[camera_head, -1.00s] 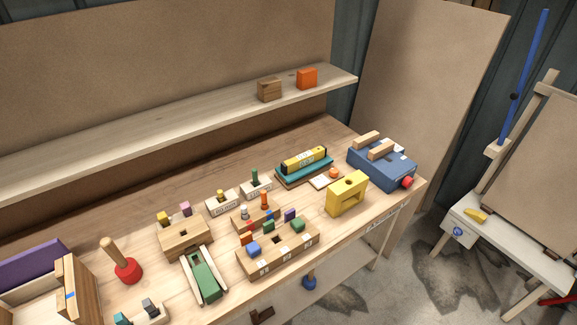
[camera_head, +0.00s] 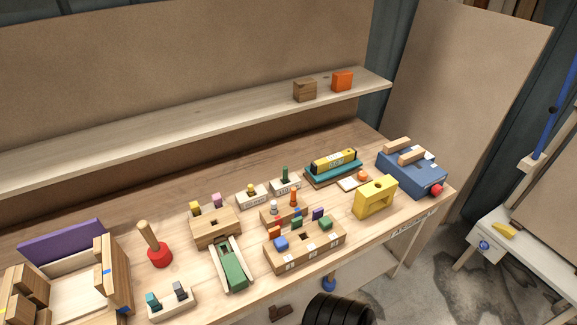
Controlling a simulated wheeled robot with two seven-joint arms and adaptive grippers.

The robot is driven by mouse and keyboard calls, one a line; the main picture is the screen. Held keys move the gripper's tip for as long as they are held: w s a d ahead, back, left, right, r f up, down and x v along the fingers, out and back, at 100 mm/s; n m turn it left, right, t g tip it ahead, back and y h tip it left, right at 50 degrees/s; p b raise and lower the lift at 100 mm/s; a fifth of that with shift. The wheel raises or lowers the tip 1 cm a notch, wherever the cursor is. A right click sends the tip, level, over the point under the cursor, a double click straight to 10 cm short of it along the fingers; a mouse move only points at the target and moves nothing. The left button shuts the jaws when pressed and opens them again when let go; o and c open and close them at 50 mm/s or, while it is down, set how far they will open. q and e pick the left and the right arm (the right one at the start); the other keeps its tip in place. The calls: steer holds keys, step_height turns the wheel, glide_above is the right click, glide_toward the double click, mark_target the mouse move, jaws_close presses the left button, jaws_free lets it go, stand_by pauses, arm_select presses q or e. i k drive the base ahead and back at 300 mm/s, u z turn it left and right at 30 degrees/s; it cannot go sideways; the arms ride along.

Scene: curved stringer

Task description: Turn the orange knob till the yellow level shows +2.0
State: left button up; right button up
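The yellow level (camera_head: 334,161) lies on a teal bed (camera_head: 347,168) over a wooden base, toward the back right of the bench. Its display is too small to read. The orange knob (camera_head: 362,175) sits on a small pale plate (camera_head: 348,184) just in front of the level's right end. Nothing touches the knob.
A yellow block with a hole (camera_head: 376,198) stands in front of the knob. A blue vise-like tool (camera_head: 412,174) is to its right. Wooden holders with coloured pegs (camera_head: 304,246) fill the middle front. A dark ribbed shape (camera_head: 338,311) is at the bottom edge.

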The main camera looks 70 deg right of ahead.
mark_target(362, 175)
steer(key=u, duration=0.75)
steer(key=k, duration=2.55)
steer(key=z, duration=1)
